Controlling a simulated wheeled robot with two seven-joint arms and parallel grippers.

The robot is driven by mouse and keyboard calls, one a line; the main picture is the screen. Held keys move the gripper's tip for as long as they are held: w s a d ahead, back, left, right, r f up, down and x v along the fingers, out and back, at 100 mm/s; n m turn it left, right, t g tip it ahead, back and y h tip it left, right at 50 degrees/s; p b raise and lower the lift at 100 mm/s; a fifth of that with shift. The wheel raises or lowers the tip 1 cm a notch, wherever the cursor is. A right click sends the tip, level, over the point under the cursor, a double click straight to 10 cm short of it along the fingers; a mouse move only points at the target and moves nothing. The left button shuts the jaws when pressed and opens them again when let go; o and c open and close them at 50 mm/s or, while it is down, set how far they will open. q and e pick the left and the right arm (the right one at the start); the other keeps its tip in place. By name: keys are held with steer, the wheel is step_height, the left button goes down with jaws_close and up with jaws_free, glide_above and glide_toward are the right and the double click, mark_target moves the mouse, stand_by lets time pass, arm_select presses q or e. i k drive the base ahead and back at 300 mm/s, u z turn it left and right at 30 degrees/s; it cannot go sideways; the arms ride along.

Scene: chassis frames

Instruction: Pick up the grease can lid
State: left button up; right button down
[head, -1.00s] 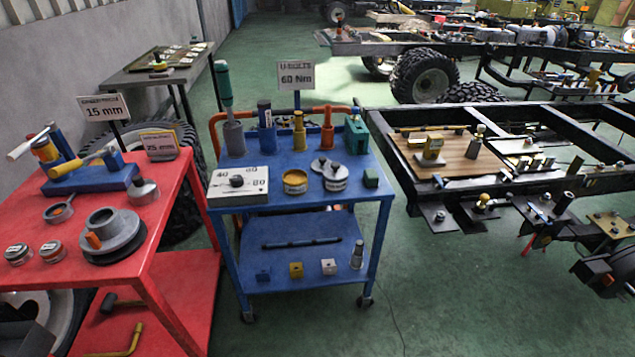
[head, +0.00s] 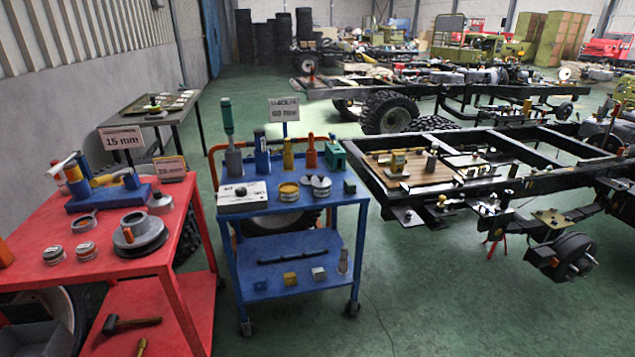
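An open yellow grease can (head: 289,191) stands on the top of the blue cart (head: 345,197). Right beside it are small grey round metal pieces (head: 320,186), one flat and one with a knob. One of these may be the grease can lid, but they are too small to tell. On the red table, a knobbed grey round piece (head: 160,203) also shows. Neither of my grippers is in view.
The red table (head: 60,215) with tins and a grey hub (head: 139,235) stands at left. A white marked box (head: 243,197) and several upright tools share the blue cart's top. A black chassis frame (head: 440,190) stands at right. Green floor is clear in front right.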

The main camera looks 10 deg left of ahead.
mark_target(306, 180)
steer(key=z, duration=0.65)
steer(key=i, duration=0.9)
steer(key=z, duration=0.65)
steer(key=i, duration=1.05)
steer(key=u, duration=0.4)
steer(key=i, duration=0.75)
steer(key=u, duration=1.3)
steer(key=i, duration=0.6)
steer(key=u, duration=0.55)
